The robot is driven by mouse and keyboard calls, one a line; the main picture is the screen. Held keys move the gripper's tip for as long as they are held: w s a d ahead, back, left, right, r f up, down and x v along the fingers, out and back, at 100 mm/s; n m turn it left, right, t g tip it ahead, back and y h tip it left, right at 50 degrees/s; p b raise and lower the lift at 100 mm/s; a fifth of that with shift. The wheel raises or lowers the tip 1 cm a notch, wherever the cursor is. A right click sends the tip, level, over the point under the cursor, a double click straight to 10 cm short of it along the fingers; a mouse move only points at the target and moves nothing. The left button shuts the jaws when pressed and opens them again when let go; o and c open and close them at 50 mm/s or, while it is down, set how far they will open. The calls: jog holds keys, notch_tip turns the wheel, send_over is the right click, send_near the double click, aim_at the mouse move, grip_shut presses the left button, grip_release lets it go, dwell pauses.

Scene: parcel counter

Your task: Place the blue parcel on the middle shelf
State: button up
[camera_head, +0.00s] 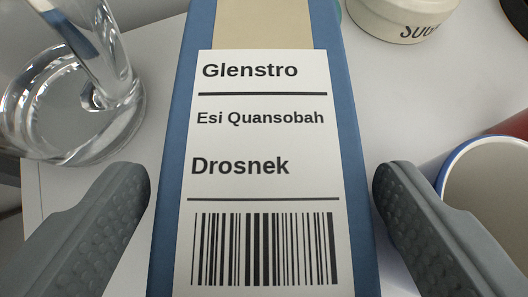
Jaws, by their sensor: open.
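The blue parcel (170,185) fills the middle of the view. It has a beige strip (265,22) at the top and a white label (262,145) reading "Glenstro", "Esi Quansobah" and "Drosnek" above a barcode. My gripper (262,180) is open, with one grey finger on each side of the parcel. The left finger is very close to the parcel's left edge, and a small gap shows at the right finger. I cannot tell whether either touches. The parcel's lower end is cut off by the frame. The middle shelf cannot be made out.
A clear glass vessel (75,95) stands at the upper left, close to the parcel. A cream pot (405,18) with partly visible lettering is at the upper right. A blue-rimmed cup (490,185) is at the right, behind the right finger. The white surface (400,105) is bare between them.

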aim_at(263, 188)
jog(key=shift+x, duration=1.95)
jog(key=shift+r, duration=0.15)
jog(key=c, duration=1.2)
